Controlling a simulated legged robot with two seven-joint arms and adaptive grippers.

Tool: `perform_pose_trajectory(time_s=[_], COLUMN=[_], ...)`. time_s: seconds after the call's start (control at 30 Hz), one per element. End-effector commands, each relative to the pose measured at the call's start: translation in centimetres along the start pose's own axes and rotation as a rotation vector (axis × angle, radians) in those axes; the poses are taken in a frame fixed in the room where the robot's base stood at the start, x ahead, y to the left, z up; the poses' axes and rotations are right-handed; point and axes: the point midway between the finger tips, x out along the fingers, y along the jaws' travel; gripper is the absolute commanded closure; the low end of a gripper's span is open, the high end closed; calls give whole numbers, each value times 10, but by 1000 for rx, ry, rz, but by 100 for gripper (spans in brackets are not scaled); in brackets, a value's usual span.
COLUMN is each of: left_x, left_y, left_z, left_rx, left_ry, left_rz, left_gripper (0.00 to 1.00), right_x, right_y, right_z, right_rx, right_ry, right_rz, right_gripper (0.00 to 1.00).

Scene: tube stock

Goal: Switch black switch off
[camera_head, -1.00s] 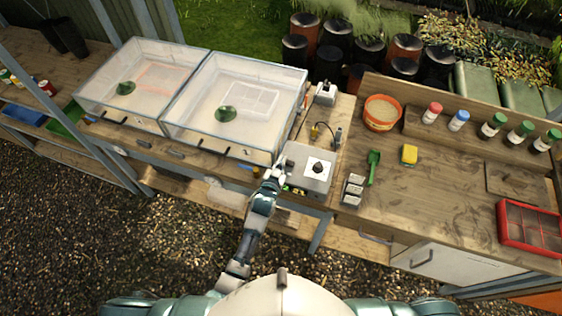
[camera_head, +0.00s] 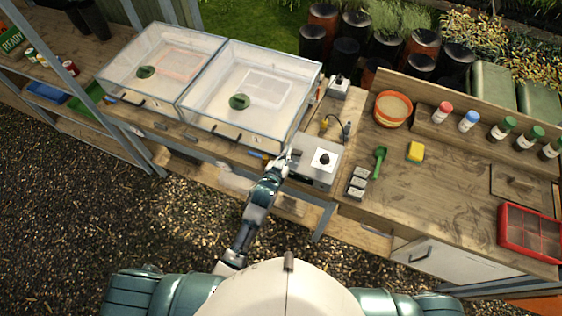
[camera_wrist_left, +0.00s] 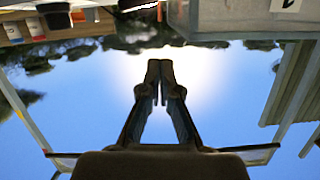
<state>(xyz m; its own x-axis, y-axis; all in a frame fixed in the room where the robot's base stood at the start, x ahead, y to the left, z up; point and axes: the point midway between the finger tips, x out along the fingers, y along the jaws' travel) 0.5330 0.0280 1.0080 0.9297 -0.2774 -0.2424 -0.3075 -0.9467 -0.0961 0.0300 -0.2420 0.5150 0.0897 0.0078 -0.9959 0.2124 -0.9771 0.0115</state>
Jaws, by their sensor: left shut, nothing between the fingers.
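In the head view, a grey control box (camera_head: 313,164) stands on the wooden bench, with a black knob (camera_head: 323,159) on a white plate on its top. My left gripper (camera_head: 286,162) is at the left side of this box, close to its edge; whether it touches cannot be told. In the left wrist view the fingers (camera_wrist_left: 160,70) are closed together with nothing between them, and part of a grey box (camera_wrist_left: 235,18) shows at the top right. A black switch is not clearly visible near the gripper. My right gripper is not in view.
Two clear lidded bins (camera_head: 245,95) stand left of the box. A small box (camera_head: 339,86) with a cable stands behind.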

Motion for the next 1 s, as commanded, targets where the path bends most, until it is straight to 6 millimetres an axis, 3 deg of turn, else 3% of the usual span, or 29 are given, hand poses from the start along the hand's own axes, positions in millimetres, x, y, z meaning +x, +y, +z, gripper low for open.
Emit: perform_pose_trajectory(time_s=[0.1,0.33,1.0], left_x=[-25,-52,-55], left_y=[-2,-5,-3], left_z=[2,1,1], left_rx=[0,-2,-1], left_ry=[1,2,0], left_rz=[1,1,1], left_gripper=[100,100,100], right_x=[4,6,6], right_y=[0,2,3], right_z=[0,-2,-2], right_rx=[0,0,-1], right_ry=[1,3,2], right_rz=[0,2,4], right_gripper=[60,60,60])
